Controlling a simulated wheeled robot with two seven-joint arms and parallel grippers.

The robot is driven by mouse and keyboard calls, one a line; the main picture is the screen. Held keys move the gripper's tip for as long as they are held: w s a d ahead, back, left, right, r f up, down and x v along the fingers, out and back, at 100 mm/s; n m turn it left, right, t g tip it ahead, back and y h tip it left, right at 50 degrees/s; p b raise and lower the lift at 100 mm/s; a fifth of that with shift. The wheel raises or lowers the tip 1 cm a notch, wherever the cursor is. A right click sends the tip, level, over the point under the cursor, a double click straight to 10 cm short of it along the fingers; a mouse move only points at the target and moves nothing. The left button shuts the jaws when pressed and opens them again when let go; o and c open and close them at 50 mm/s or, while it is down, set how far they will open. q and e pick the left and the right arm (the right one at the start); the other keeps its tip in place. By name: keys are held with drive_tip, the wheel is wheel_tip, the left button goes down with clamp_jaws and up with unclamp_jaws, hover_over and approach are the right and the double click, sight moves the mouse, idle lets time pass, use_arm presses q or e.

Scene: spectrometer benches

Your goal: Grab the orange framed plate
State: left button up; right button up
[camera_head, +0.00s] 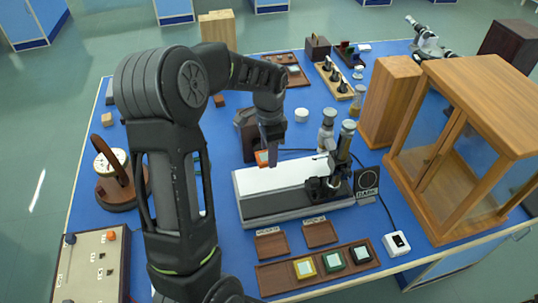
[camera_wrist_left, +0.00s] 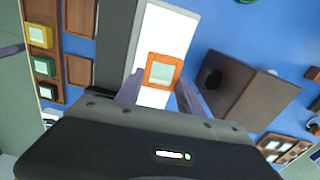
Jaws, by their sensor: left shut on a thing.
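The orange framed plate (camera_head: 262,157) is a small square with an orange frame and a pale centre. My left gripper (camera_head: 268,151) is shut on it, above the back edge of the white-topped instrument (camera_head: 275,180). In the left wrist view the orange plate (camera_wrist_left: 163,71) sits between the two finger tips of my left gripper (camera_wrist_left: 160,90), with the white top behind it. Whether the plate touches the instrument, I cannot tell. My right gripper is not in view.
A brown tray (camera_head: 275,284) in front holds yellow, green and black framed plates. Two small empty brown trays (camera_head: 271,245) lie behind it. A brown block (camera_head: 247,138) stands close behind the gripper. A wooden glass-sided cabinet (camera_head: 470,135) stands at right. Blue table (camera_head: 225,248) shows between.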

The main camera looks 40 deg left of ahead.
use_arm(q)
wheel_tip(320, 180, up, 3)
drive_tip(key=shift+f+p, duration=0.1)
drive_tip(key=shift+p, duration=0.4)
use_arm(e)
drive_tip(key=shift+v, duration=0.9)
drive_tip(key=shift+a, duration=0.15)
